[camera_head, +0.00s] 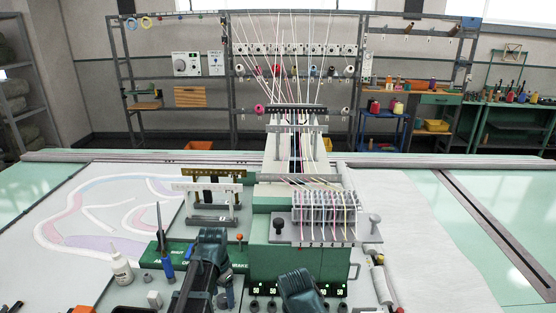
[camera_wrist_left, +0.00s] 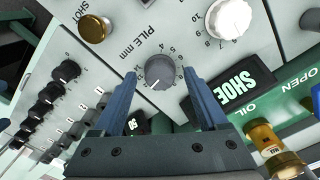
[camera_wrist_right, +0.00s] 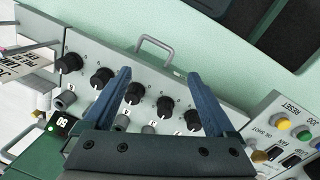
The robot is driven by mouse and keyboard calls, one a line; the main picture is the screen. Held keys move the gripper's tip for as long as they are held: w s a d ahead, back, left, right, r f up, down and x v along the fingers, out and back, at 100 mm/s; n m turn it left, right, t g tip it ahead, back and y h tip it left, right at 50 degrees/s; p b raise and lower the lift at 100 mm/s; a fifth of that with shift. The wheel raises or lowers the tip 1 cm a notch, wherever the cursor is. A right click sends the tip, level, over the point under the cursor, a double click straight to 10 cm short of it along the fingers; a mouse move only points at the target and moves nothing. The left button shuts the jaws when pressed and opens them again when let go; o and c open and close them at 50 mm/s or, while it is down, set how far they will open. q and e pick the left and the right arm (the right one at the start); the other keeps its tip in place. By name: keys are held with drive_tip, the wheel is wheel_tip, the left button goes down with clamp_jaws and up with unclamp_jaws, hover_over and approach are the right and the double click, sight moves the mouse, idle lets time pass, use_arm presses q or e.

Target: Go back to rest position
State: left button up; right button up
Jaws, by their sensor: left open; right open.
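My left gripper (camera_wrist_left: 160,76) is open, its two blue fingers spread over a control panel. Between and beyond the fingertips is the grey PILE mm knob (camera_wrist_left: 159,71); I cannot tell whether the fingers touch it, but nothing is visibly clamped. My right gripper (camera_wrist_right: 159,76) is open and empty above a row of black knobs (camera_wrist_right: 103,77) on a grey panel. In the head view my left arm's end (camera_head: 210,250) and my right arm's end (camera_head: 300,288) both hang low at the front of the green tufting machine (camera_head: 268,238); their fingertips are hidden there.
A white glue bottle (camera_head: 121,268) and a blue-handled tool (camera_head: 167,265) stand left of the machine. A round-topped post (camera_head: 375,222) stands at its right. A white knob (camera_wrist_left: 229,18) and a brass-capped oil cup (camera_wrist_left: 263,137) are near the left gripper. Coloured buttons (camera_wrist_right: 283,123) lie right of the right gripper.

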idle(0.3)
use_arm(q)
wheel_tip(320, 180, up, 13)
drive_tip(key=p, duration=1.4)
wheel_tip(320, 180, down, 14)
drive_tip(key=b, duration=1.5)
drive_tip(key=shift+f, duration=0.25)
drive_tip(key=shift+r+n, duration=0.25)
drive_tip(key=shift+n, duration=0.05)
drive_tip(key=n, duration=0.7)
drive_tip(key=shift+s, duration=0.15)
